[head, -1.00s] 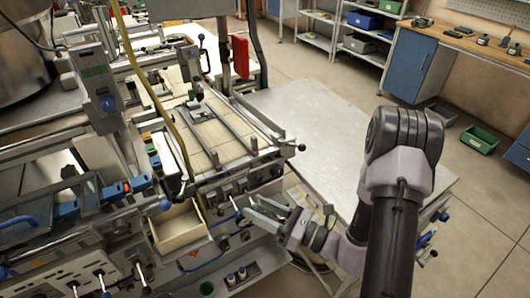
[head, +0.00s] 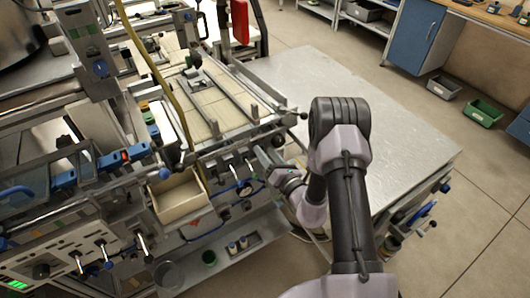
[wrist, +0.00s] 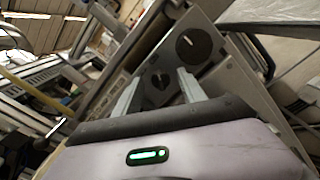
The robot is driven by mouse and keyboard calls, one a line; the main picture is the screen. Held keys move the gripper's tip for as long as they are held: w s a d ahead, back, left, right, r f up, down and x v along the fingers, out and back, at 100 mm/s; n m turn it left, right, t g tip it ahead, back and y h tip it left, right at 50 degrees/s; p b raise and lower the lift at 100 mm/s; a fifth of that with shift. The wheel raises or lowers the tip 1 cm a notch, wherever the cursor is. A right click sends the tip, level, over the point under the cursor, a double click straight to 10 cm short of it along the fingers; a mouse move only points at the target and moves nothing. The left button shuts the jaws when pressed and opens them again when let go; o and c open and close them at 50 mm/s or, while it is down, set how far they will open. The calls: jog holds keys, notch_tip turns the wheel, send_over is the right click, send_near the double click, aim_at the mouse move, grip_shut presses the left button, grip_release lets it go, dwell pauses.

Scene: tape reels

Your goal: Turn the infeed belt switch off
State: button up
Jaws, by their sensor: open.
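In the wrist view my gripper (wrist: 158,88) is open, its two pale fingers apart and pointing at a grey panel. On this panel are two dark round rotary knobs: a larger upper one (wrist: 193,46) with a pale pointer mark, and a lower one (wrist: 158,83) seen between the fingers. I cannot read labels, so I cannot tell which is the infeed belt switch. Whether the fingers touch the lower knob is unclear. In the head view my gripper (head: 263,160) is beside the machine's front right edge, partly hidden by the machine and my wrist.
The machine (head: 215,135) fills the left, with an open cream box (head: 180,197) and a lever panel (head: 70,255) at its front. A metal table (head: 350,110) stands behind my arm. Green (head: 482,112) and grey bins lie on the floor at the right.

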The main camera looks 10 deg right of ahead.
jog(key=shift+w+a, duration=0.1)
jog(key=shift+w, duration=0.4)
jog(key=shift+c, duration=0.5)
grip_shut()
